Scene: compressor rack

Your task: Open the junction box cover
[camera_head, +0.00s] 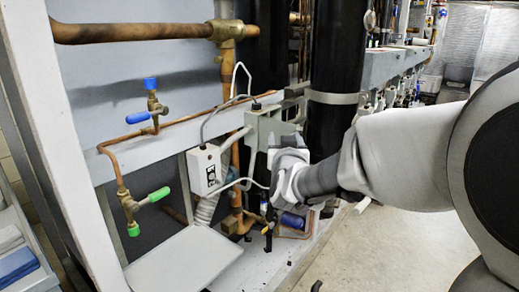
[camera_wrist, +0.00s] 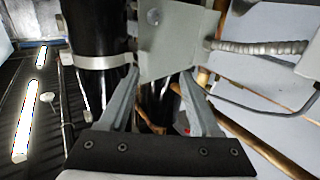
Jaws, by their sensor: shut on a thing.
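The grey junction box (camera_head: 258,126) is mounted on the rack's rail beside a thick black cylinder. In the wrist view its grey cover (camera_wrist: 172,38), with a round fastener, lies at the top centre between my fingertips. My gripper (camera_head: 279,148) reaches in from the right at the box's front and partly hides it. In the wrist view my gripper (camera_wrist: 162,76) has its two fingers apart, shut on the cover's near edge. I cannot tell how far the cover is swung from the box.
A white control box (camera_head: 204,170) with cables hangs left of the junction box. Copper pipes with blue-handled (camera_head: 138,117) and green-handled (camera_head: 159,194) valves are further left. The black cylinder (camera_head: 337,60) stands close behind my gripper. Open floor (camera_head: 390,255) lies to the right.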

